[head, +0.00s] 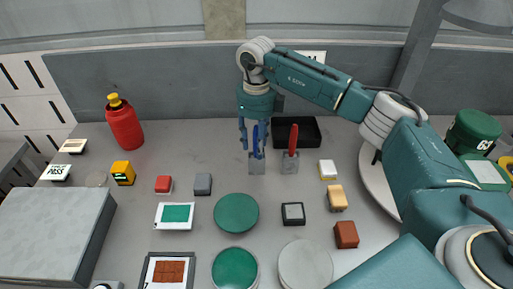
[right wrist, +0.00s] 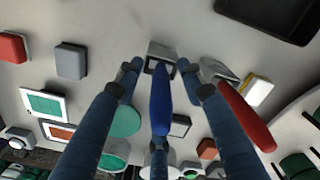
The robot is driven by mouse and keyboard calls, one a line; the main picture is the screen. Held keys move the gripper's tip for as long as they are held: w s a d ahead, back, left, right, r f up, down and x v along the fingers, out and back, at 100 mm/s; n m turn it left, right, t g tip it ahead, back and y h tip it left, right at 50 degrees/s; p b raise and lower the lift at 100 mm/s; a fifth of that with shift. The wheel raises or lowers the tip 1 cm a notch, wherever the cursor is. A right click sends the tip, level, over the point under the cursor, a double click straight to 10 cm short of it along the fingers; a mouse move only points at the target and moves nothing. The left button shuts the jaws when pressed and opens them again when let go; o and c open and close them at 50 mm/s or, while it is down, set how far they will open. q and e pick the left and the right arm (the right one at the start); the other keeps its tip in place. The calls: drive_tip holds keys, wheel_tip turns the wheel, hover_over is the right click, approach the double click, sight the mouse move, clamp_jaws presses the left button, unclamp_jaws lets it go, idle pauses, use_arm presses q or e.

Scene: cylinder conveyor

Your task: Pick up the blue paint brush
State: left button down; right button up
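The blue paint brush (head: 256,142) stands upright in a grey holder block (head: 257,167) near the middle of the table. My right gripper (head: 254,138) points straight down over it. In the right wrist view, the blue brush (right wrist: 161,100) lies between the spread fingers of my right gripper (right wrist: 160,74), with a visible gap on both sides. The fingers look open and apart from the brush. A red paint brush (head: 293,140) stands in its own grey holder (head: 289,163) just to the right, outside the fingers. My left gripper is not in view.
A black tray (head: 310,127) sits behind the brushes. A red bottle (head: 124,124) stands at the back left. A grey box (head: 50,230) fills the front left. Green discs (head: 236,213), small blocks and framed tiles lie in front, with bare table between them.

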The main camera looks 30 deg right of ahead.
drive_tip(key=shift+f, duration=0.9)
drive_tip(key=shift+c, duration=0.5)
clamp_jaws()
wheel_tip(320, 180, up, 13)
drive_tip(key=shift+w+f+b, duration=0.1)
drive_tip(key=shift+f+b, duration=0.05)
drive_tip(key=shift+b, duration=1.1)
wheel_tip(320, 180, up, 7)
drive_tip(key=shift+r+p, duration=0.2)
drive_tip(key=shift+p, duration=0.1)
